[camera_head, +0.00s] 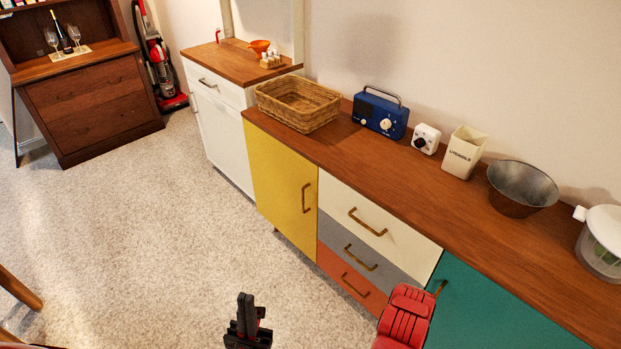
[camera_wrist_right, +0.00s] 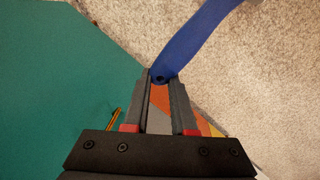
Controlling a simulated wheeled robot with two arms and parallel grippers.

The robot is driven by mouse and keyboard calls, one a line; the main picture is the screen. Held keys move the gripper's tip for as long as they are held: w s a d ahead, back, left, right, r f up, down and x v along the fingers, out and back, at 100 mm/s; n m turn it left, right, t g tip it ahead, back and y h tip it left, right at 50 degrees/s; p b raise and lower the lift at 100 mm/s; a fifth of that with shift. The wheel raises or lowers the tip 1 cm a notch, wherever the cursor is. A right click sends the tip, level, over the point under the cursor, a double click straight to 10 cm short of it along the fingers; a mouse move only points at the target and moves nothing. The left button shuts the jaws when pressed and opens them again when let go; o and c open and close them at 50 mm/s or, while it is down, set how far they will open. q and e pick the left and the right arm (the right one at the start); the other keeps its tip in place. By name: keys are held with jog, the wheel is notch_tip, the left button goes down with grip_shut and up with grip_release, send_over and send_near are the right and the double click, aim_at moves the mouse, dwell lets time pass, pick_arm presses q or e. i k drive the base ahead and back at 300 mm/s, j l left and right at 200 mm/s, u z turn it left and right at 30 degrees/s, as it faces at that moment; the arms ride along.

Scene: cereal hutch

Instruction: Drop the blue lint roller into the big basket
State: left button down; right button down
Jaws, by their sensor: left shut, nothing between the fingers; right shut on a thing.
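The blue lint roller (camera_wrist_right: 203,35) shows in the right wrist view as a long blue strip running up to the top edge. My right gripper (camera_wrist_right: 160,80) is shut on its near end, and its far end is out of the picture. The roller does not show in the head view. The big wicker basket (camera_head: 283,113) stands at the left end of the long wooden counter in the head view and looks empty. My left gripper (camera_head: 248,308) is shut and empty over the carpet at the bottom of the head view, well apart from the basket.
On the counter (camera_head: 385,170), right of the basket, stand a blue radio (camera_head: 380,115), a white cube-shaped item (camera_head: 426,138), a cream container (camera_head: 464,152), a metal bowl (camera_head: 521,188) and a white-lidded jar (camera_head: 602,240). The carpet (camera_head: 150,230) on the left is open.

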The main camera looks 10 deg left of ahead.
aim_at(305, 110)
jog(key=i+j, duration=0.2)
jog(key=i+j+z, duration=0.1)
jog(key=j, duration=0.35)
jog(key=i+j, duration=0.25)
jog(key=i+j+z, duration=0.1)
jog(key=j, duration=0.3)
jog(key=i+j, duration=0.25)
jog(key=i+j+z, duration=0.1)
jog(key=j, duration=0.35)
jog(key=i+j, duration=0.2)
jog(key=j, duration=0.15)
jog(key=z, duration=0.05)
